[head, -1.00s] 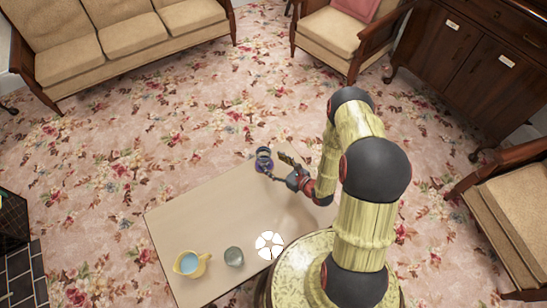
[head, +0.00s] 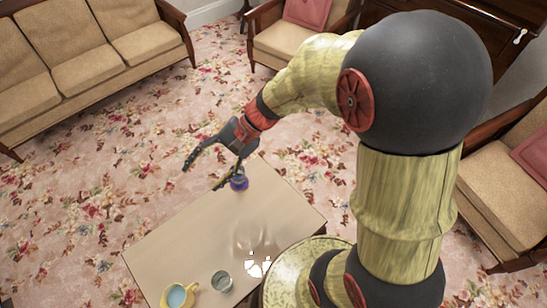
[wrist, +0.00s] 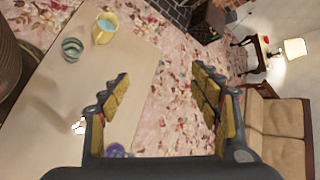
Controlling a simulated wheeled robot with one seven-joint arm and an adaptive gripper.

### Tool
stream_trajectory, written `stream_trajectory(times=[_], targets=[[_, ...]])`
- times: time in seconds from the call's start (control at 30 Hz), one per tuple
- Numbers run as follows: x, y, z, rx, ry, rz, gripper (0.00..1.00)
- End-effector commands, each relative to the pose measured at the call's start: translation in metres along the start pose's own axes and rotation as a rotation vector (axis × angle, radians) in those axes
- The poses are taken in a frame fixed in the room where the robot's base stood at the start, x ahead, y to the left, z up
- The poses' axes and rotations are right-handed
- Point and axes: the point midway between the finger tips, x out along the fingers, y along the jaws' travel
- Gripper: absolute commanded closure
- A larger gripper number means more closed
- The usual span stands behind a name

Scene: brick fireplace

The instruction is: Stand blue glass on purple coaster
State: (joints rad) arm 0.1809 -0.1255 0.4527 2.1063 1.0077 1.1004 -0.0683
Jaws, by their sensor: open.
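The blue glass (head: 238,174) is at the far end of the low table, partly hidden behind one of my fingers. The purple coaster (head: 239,186) shows as a purple rim around and below it, and the glass appears upright on it. In the wrist view the purple coaster (wrist: 115,150) shows low down, just inside the left finger, partly cut off by my gripper's body. My gripper (head: 203,174) is open and empty, raised above the table's far edge with its fingers spread. It also shows open in the wrist view (wrist: 160,72).
On the table (head: 190,235), a yellow jug (head: 178,297) with blue inside and a grey-green glass (head: 221,281) stand at the near end. A white petal-shaped item (head: 258,264) lies near my base. The table's middle is clear. A sofa (head: 85,60) and armchairs stand around.

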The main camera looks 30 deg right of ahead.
Motion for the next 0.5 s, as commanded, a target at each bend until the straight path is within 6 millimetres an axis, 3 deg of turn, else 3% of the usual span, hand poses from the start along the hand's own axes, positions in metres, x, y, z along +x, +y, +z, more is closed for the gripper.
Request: stream_trajectory(times=[0.03,0.2,0.5], targets=[[-0.012,0.003,0.016,-0.084,0.037,0.052,0.37],[-0.053,0.028,0.051,-0.341,0.176,0.236,0.37],[-0.141,0.062,0.083,-0.747,0.496,0.515,0.37]])
